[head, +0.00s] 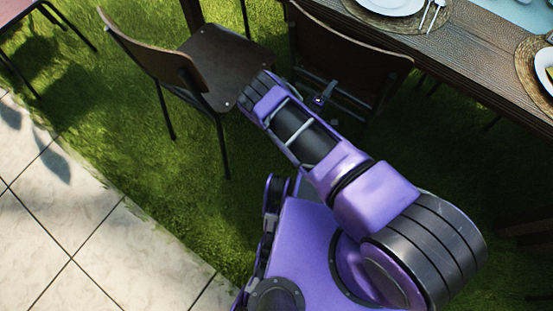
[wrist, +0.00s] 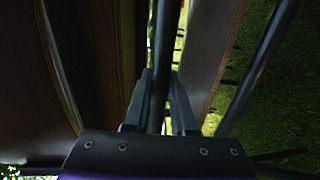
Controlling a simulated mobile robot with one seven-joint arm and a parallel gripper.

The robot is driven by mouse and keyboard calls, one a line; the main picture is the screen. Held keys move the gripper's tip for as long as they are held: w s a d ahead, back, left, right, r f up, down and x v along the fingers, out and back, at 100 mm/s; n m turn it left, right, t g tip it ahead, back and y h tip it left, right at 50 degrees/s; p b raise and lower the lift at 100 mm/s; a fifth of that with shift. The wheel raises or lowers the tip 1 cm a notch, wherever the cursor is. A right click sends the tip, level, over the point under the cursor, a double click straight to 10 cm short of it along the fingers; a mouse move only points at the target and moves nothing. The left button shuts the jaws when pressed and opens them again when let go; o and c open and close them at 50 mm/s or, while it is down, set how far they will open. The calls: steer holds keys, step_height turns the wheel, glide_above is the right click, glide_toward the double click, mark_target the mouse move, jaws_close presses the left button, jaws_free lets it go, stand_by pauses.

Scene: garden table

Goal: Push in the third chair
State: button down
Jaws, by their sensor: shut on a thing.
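A chair with a dark wooden backrest (head: 345,55) and black metal frame stands right up by the table, its back towards me. My gripper (wrist: 161,85) is shut around a dark metal tube (wrist: 164,40) of a chair frame. In the head view, the end of my arm is low behind this chair's backrest, and my forearm partly covers the gripper. Another chair (head: 215,55) with a brown seat and black legs stands just left, turned sideways. Which chair counts as the third cannot be told from these frames.
The wooden table (head: 470,58) fills the upper right, with plates (head: 385,5), woven mats and cutlery on it. A reddish chair (head: 25,10) is at the upper left. Grass (head: 190,185) lies around the chairs, and pale paving (head: 75,225) at the lower left is clear.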

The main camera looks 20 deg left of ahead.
steer(key=shift+s+d+f, duration=0.1)
steer(key=shift+s+f, duration=0.1)
steer(key=c, duration=0.7)
jaws_free()
steer(key=shift+r, duration=0.1)
steer(key=shift+c, duration=0.2)
steer(key=shift+o, duration=0.5)
steer(key=shift+w+r, duration=0.1)
